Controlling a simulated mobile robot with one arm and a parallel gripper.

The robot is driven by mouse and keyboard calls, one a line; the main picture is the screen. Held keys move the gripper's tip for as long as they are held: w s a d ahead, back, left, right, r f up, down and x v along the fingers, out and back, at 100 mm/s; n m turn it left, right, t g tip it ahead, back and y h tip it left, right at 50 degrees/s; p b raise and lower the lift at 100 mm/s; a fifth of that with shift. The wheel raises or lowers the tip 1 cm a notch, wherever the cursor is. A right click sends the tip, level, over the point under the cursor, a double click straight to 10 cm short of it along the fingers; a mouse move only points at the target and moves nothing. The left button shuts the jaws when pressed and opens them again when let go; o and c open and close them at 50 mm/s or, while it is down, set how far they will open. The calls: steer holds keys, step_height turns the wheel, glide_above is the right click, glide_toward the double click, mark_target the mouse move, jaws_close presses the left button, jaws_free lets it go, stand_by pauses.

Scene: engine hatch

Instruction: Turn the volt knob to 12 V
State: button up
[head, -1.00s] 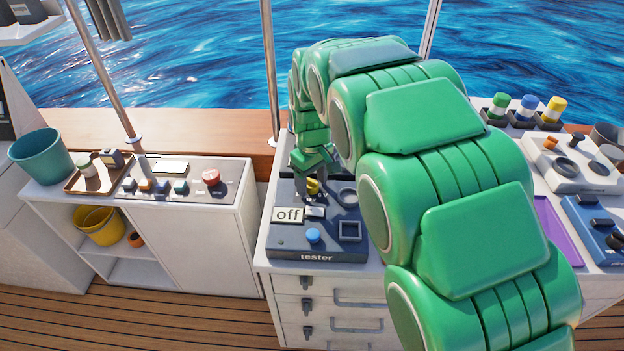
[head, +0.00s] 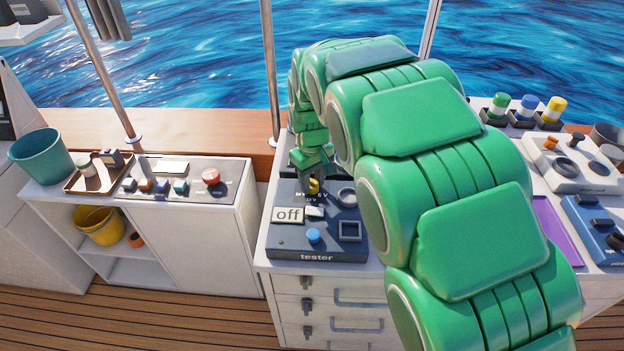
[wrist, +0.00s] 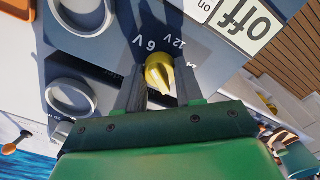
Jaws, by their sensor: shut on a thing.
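The yellow volt knob (wrist: 158,72) is on the dark tester panel (head: 290,243), between the two dark fingers of my gripper (wrist: 154,92) in the wrist view. My gripper is shut on the knob, with one finger on each side. White marks reading 6 V and 12 V lie just beyond the knob in the wrist view, and a partly hidden mark lies to the right. I cannot clearly tell which mark the knob points to. The tester display (head: 288,215) reads "off".
The tester also has a blue button (head: 313,236), a square socket (head: 350,231) and a round ring (head: 347,197). A small light switch (head: 314,212) sits right of the display. A purple mat (head: 556,232) and other devices lie to the right, past my arm.

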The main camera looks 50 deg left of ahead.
mark_target(312, 180)
steer(key=m, duration=1)
steer(key=shift+m, duration=0.3)
stand_by(0.4)
steer(key=o, duration=1)
steer(key=shift+o, duration=0.2)
steer(key=shift+r, duration=0.1)
step_height(312, 180, up, 8)
steer(key=shift+f, duration=0.2)
